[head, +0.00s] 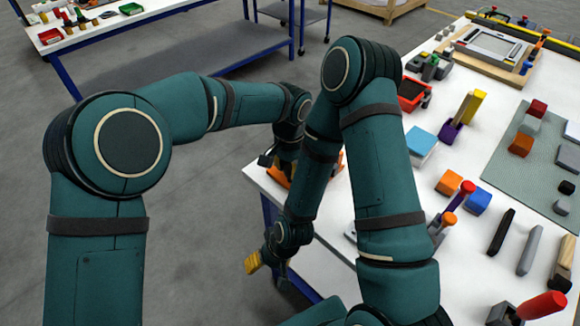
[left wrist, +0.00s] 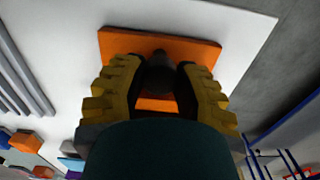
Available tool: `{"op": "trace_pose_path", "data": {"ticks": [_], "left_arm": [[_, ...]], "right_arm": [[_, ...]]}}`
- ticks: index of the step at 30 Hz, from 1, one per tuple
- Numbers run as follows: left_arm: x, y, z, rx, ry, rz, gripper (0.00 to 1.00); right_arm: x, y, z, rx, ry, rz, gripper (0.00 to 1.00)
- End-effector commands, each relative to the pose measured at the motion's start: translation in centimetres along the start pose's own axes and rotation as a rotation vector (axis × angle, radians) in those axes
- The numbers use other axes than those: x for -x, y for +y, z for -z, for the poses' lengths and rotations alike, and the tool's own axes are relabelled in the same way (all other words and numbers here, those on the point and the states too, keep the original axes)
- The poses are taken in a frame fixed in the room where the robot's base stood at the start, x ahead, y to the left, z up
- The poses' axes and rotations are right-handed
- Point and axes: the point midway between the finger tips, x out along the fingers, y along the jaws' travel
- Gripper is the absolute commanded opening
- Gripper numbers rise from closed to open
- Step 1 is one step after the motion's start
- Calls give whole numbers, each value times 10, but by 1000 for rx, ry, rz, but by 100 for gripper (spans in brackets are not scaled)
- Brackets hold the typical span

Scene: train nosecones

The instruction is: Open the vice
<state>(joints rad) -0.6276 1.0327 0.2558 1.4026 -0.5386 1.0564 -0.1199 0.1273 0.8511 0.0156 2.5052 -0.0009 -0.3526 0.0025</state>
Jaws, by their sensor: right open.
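An orange block-like part with a dark round piece in front of it, which looks like the vice (left wrist: 205,48), lies straight ahead in the left wrist view. In the head view a bit of its orange (head: 283,180) shows at the table's near left corner, mostly hidden by my arms. My left gripper (left wrist: 160,80) has its yellow fingers spread on both sides of the dark round piece; small gaps seem to show beside it. My right gripper (head: 253,263) is open and empty, low beside the table's left edge, its yellow fingertips pointing left.
The white table (head: 335,235) holds several loose things to the right: a red bin (head: 414,93), a blue block (head: 477,201), an orange block (head: 450,182) and dark bars (head: 502,231). My right arm crosses above the table's left part. Open floor (head: 200,240) lies left.

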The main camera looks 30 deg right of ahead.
Motion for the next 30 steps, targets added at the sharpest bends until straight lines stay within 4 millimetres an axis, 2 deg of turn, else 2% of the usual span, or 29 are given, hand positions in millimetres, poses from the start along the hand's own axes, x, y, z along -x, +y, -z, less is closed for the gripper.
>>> {"op": "trace_pose_path", "data": {"ticks": [5,15,24,25,27,28,30], "left_arm": [[0,0,0,11,0,1,0],[1,0,0,259,0,1,0],[0,0,0,276,0,0,0],[0,0,0,276,0,0,36],[0,0,0,275,0,0,61],[0,0,0,275,0,0,66],[0,1,1,274,1,-1,66]], "right_arm": [[0,0,0,0,0,0,65],[4,-2,0,0,-2,0,65],[4,-1,-1,0,-2,0,65],[4,-1,-1,0,-2,0,65],[4,-1,-1,0,-2,0,65],[4,-1,-1,0,-2,0,65],[4,-2,-1,0,-2,0,65]]}}
